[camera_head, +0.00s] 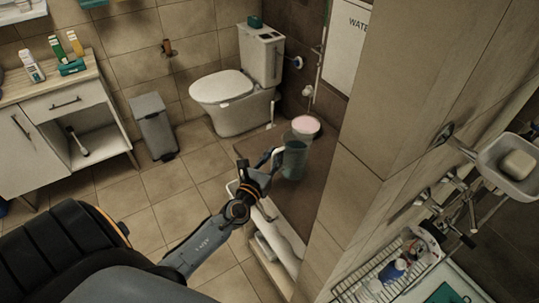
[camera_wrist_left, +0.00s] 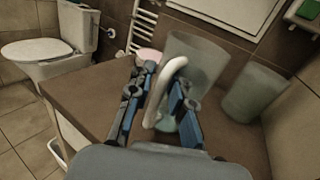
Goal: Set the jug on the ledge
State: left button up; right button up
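The jug (camera_wrist_left: 200,52) is a grey, translucent vessel with a curved white handle (camera_wrist_left: 158,95). It appears to stand upright on a brown surface (camera_wrist_left: 95,85). My left gripper (camera_head: 270,160) is beside the two vessels. In the left wrist view its two blue-grey fingers (camera_wrist_left: 158,88) are apart, with the handle between them. Firm contact with the handle does not show. My right gripper is not in view.
The greenish translucent vessel (camera_head: 295,162) stands close to the jug, to its right in the left wrist view (camera_wrist_left: 255,95). A pink-topped round container (camera_head: 306,124) is behind. A tiled wall corner (camera_head: 355,180) rises to the right. The toilet (camera_head: 240,90) stands at the back.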

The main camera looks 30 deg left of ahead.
pick_arm(q)
jog(key=shift+o, duration=0.3)
jog(key=shift+a, duration=0.1)
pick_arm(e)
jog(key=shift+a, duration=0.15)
pick_arm(q)
jog(key=shift+s, duration=0.15)
jog(key=s+d+b, duration=0.2)
jog(key=s+b, duration=0.1)
jog(key=s, duration=0.8)
jog(key=shift+s, duration=0.3)
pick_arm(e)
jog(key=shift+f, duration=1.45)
